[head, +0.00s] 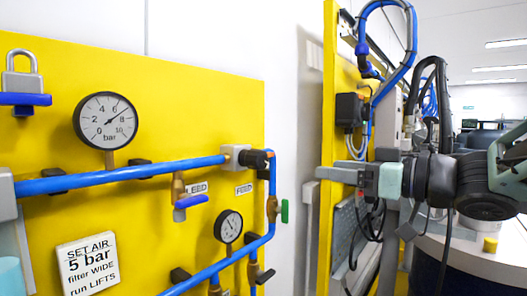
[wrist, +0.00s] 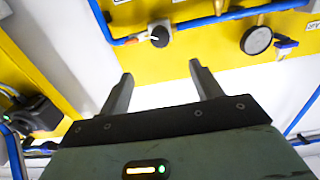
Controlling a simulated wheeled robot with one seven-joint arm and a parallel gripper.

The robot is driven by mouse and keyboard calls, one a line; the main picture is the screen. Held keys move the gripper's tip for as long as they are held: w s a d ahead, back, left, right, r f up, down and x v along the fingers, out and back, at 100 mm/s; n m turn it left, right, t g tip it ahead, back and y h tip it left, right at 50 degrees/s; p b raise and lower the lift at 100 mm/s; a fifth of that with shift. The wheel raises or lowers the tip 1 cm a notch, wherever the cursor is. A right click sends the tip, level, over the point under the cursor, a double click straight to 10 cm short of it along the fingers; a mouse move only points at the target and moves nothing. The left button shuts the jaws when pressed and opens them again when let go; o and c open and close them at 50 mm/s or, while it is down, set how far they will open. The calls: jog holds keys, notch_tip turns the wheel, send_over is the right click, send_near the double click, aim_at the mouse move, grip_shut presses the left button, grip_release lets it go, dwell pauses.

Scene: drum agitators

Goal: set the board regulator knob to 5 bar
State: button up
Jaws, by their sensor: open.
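The board regulator is a pale block with a black knob (head: 260,161) on the blue pipe at the yellow board's right edge. In the wrist view a black knob with a white mark (wrist: 159,36), which looks like this one, sits beyond the fingertips. The large gauge (head: 106,121) has its needle up and right, apparently between 6 and 8 bar. A white sign (head: 88,262) reads "SET AIR 5 bar". My gripper (head: 322,173) is right of the knob, apart from it; in the wrist view its fingers (wrist: 160,69) are open with nothing between them.
Below the regulator are a green-handled valve (head: 284,211), a blue-handled valve (head: 191,201) and a small gauge (head: 229,226). A padlock (head: 21,75) hangs at upper left. A second yellow panel (head: 330,130) with hoses stands behind my gripper. White wall shows between the panels.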

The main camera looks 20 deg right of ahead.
aim_at(263, 161)
jog(key=b+x, duration=0.3)
jog(key=x, duration=1.4)
jog(key=shift+w+a+f, duration=0.15)
jog(key=c, duration=1)
